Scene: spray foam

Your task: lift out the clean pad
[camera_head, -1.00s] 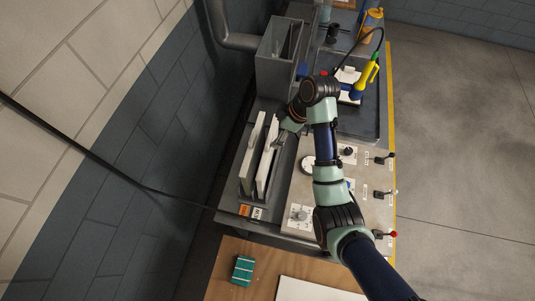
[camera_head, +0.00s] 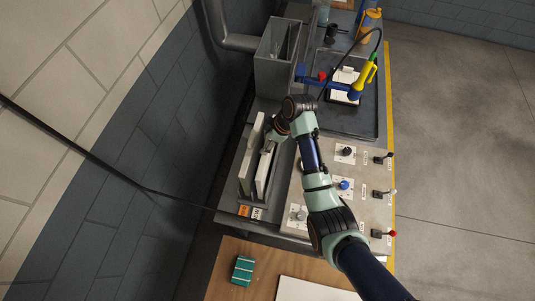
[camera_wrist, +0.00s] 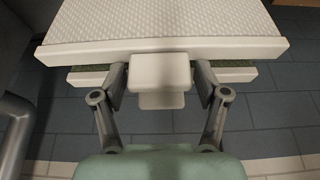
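Two pale flat pads stand on edge in a grey rack, a left pad (camera_head: 249,153) and a right pad (camera_head: 264,172) in the head view. An orange label (camera_head: 243,210) and a white label (camera_head: 257,213) sit at the rack's front end; I cannot read them, so I cannot tell which pad is clean. My gripper (camera_head: 269,146) is at the top of the right pad. In the wrist view, my gripper (camera_wrist: 160,76) is open, its fingers either side of a pale tab (camera_wrist: 161,68) on the nearer pad (camera_wrist: 230,49), with small gaps. A second tab shows behind it.
A grey open-topped bin (camera_head: 277,72) stands beyond the rack. A control panel (camera_head: 325,203) with knobs and levers lies right of it. A tray (camera_head: 357,125) holds a yellow and blue tool (camera_head: 366,76). A green block (camera_head: 242,270) lies on a wooden surface in front.

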